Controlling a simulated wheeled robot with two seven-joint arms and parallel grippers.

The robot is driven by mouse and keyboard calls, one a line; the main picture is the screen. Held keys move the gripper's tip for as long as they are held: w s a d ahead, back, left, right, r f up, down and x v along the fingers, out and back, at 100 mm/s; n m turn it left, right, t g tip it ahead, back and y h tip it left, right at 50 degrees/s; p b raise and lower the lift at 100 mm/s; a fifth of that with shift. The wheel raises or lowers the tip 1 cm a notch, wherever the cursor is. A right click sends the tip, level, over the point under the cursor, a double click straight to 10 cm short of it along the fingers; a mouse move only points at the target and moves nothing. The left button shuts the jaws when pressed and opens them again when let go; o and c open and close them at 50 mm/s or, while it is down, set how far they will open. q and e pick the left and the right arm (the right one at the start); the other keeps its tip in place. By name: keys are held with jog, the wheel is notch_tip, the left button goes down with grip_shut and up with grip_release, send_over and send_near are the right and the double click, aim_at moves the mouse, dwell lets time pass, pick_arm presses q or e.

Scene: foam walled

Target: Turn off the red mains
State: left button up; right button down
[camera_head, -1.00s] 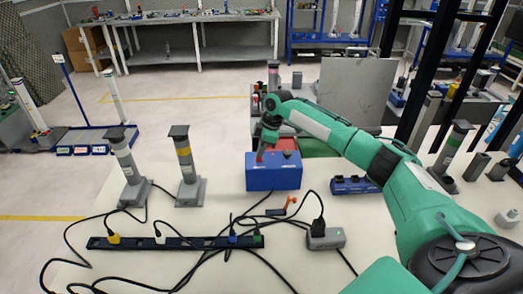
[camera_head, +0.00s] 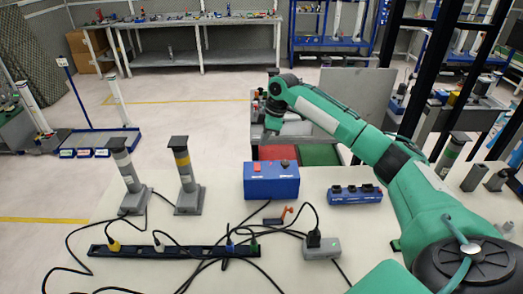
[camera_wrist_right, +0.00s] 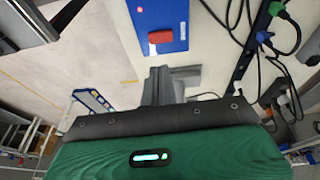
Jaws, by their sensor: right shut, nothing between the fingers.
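A blue box (camera_head: 271,183) stands on the white table near its far edge. A red switch (camera_head: 259,168) sits on its top at the left, with a dark knob (camera_head: 285,163) at the right. The wrist view also shows the blue box (camera_wrist_right: 158,12) and the red switch (camera_wrist_right: 161,36); I cannot tell the switch's position. My right gripper (camera_head: 272,125) is shut and empty, above and beyond the box, apart from it. My left gripper is not in view.
A black power strip (camera_head: 170,251) with plugs and loose cables lies in front of the box. Two grey posts (camera_head: 185,170) stand left of it. A blue block with black knobs (camera_head: 355,194) and a small orange-handled item (camera_head: 287,213) are nearby.

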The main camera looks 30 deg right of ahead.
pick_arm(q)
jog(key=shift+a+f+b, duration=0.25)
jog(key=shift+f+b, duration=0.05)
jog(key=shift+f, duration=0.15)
pick_arm(e)
jog(key=shift+v, duration=2.15)
jog(key=shift+s+a, duration=0.1)
jog(key=shift+s, duration=0.05)
